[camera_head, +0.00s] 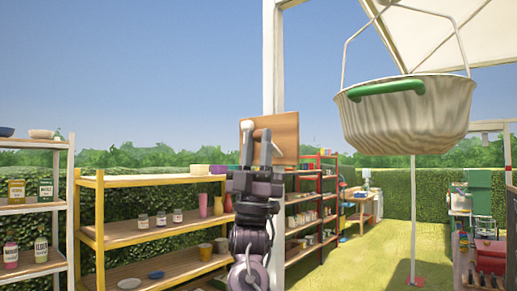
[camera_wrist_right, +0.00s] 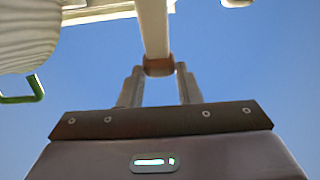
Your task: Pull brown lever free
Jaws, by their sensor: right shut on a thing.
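My right gripper (camera_head: 256,135) is raised in the middle of the head view, with its fingers pointing up. A brown board (camera_head: 286,128) shows just behind and right of the fingertips, against the white post (camera_head: 273,60). In the right wrist view, the brown lever (camera_wrist_right: 158,67) shows as a short brown piece between the fingertips of my right gripper (camera_wrist_right: 159,72), which is shut on it. A pale beam (camera_wrist_right: 154,25) runs up from the brown piece. The lever's full shape is hidden. My left gripper is not in view.
A large pale basket (camera_head: 407,115) with a green handle hangs at the upper right; part of it shows in the wrist view (camera_wrist_right: 25,35). A yellow shelf (camera_head: 100,215) with pots stands left, and a red shelf (camera_head: 318,190) behind. Grass (camera_head: 380,255) is open at right.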

